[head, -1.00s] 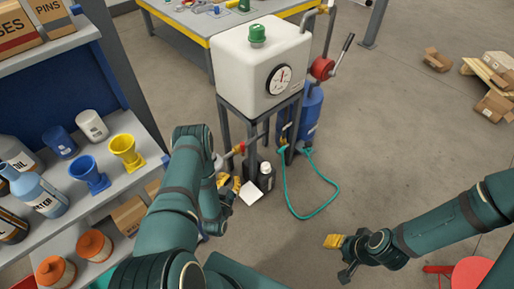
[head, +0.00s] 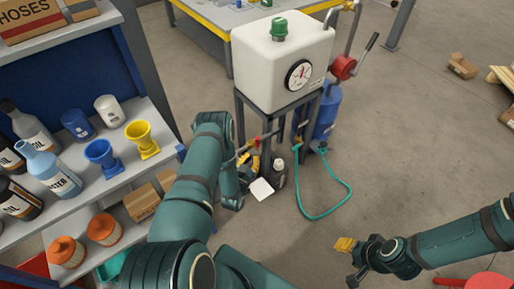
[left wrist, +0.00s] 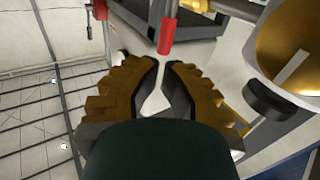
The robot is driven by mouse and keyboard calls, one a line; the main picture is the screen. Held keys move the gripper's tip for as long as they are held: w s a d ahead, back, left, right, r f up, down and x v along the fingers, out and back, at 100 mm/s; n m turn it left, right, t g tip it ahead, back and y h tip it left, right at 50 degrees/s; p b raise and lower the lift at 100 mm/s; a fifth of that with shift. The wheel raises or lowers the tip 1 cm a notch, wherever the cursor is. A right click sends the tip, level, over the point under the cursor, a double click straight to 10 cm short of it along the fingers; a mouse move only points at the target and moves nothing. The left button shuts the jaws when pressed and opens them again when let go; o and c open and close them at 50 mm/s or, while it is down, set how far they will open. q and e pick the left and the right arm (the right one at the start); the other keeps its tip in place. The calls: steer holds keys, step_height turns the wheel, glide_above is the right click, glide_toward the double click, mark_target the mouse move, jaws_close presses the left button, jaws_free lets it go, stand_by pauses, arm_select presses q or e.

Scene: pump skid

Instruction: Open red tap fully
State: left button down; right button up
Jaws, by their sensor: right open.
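A red-sleeved lever (head: 243,150), which looks like the red tap's handle, is on a pipe at the left of the white tank's stand in the head view. In the left wrist view its red sleeve (left wrist: 167,36) hangs just beyond the fingertips. In the head view the left gripper (head: 250,166) is just below the lever, partly hidden by my arm. My right gripper (head: 347,260) is open and empty above the floor at lower right.
The white tank (head: 270,62) with a gauge stands on a dark frame. A teal hose (head: 342,204) loops on the floor beside a blue cylinder (head: 327,112). A shelf (head: 130,165) with bottles and funnels is close on the left.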

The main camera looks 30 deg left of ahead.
mark_target(257, 146)
arm_select(q)
steer(key=w, duration=0.3)
steer(key=w+a+b, duration=0.1)
steer(key=w, duration=0.2)
steer(key=shift+w+a, duration=0.15)
steer(key=shift+w, duration=0.25)
steer(key=shift+r, duration=0.15)
